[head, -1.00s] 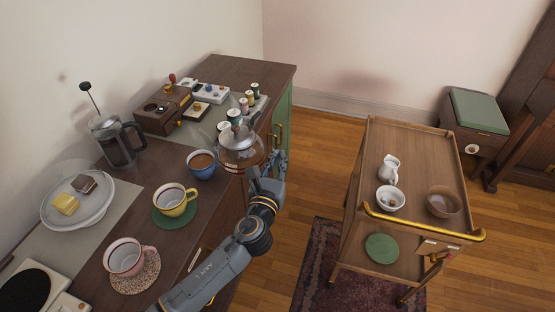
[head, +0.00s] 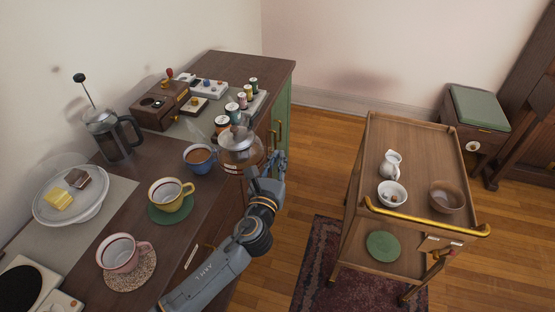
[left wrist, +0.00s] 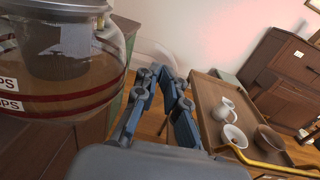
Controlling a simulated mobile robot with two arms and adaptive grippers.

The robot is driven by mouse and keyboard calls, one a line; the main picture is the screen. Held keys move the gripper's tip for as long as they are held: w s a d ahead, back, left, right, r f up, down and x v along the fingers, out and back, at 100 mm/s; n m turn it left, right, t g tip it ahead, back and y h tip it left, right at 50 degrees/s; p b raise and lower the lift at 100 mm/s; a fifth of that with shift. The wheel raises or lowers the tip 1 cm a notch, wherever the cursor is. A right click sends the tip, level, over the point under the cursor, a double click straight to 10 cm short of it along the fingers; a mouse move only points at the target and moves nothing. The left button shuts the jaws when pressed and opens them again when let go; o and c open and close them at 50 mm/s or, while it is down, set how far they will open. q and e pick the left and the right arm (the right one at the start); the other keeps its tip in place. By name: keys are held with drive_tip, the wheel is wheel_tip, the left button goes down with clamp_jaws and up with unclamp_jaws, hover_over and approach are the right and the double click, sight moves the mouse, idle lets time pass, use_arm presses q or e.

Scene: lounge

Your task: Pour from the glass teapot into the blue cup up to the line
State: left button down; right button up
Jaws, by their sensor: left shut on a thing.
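The glass teapot (head: 239,148) is upright with brown liquid inside, beside the counter's right edge. In the left wrist view its round body (left wrist: 65,85) shows red rings and lettering at the left. My left gripper (head: 266,165) is shut on the teapot's clear handle, on its right side; the fingers (left wrist: 165,95) also show in the left wrist view. The blue cup (head: 201,168) stands upright on the counter just left of the teapot, apart from it, with brown liquid inside. I cannot make out a line in it. My right gripper is not in view.
A yellow cup (head: 171,201) on a green mat and a pink cup (head: 122,260) stand nearer. A French press (head: 112,138), a plate of sweets (head: 91,207) and spools (head: 235,116) are around. A wooden cart (head: 415,160) stands right across open floor.

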use_arm(q)
drive_tip(key=shift+w+a+r+n+g+p, duration=0.1)
drive_tip(key=shift+r+n+p, duration=0.95)
drive_tip(key=shift+r, duration=0.7)
drive_tip(key=shift+s+a+r+n+g+p, duration=0.1)
drive_tip(key=shift+r+n+p, duration=0.6)
drive_tip(key=shift+r+p, duration=0.85)
drive_tip(key=shift+w+r+n+g+p, duration=0.1)
drive_tip(key=shift+r+n+p, duration=0.85)
drive_tip(key=shift+r, duration=0.95)
drive_tip(key=f+m+b, duration=0.1)
drive_tip(key=f, duration=0.1)
drive_tip(key=f+m+b, duration=0.1)
drive_tip(key=f, duration=0.1)
drive_tip(key=f+m+b, duration=0.1)
drive_tip(key=f+b, duration=0.1)
drive_tip(key=shift+s+d, duration=0.2)
drive_tip(key=shift+d, duration=0.1)
drive_tip(key=shift+d+f+m, duration=0.1)
drive_tip(key=shift+m, duration=0.2)
drive_tip(key=shift+w+r, duration=0.1)
drive_tip(key=shift+r, duration=0.15)
